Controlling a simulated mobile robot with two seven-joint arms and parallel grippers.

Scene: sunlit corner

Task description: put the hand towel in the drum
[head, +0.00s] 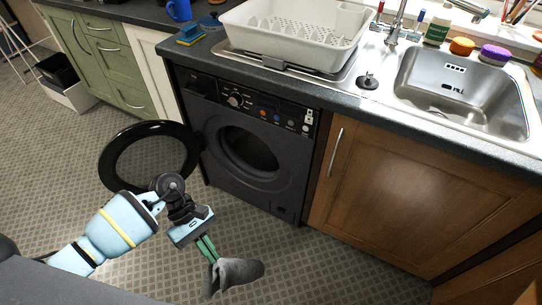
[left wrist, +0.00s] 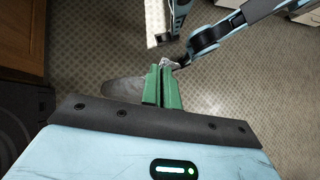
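The grey hand towel (head: 236,274) hangs from my left gripper (head: 208,249) in front of the washing machine (head: 240,190). The green fingers are closed on its edge. In the left wrist view, the towel (left wrist: 122,91) shows beyond the fingers of my left gripper (left wrist: 162,86), with part hidden behind them. The machine's round black door (head: 110,165) stands swung open to the left. The drum (head: 250,150) opening faces the room, and its inside is dark. The towel is outside the drum, lower and nearer.
The brown cupboard (head: 375,190) stands right of the machine, below the sink (head: 470,85). A white dish rack (head: 300,35) sits on the worktop above. The open door ring lies beside my left arm. The patterned floor (head: 60,150) is clear in front of the machine.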

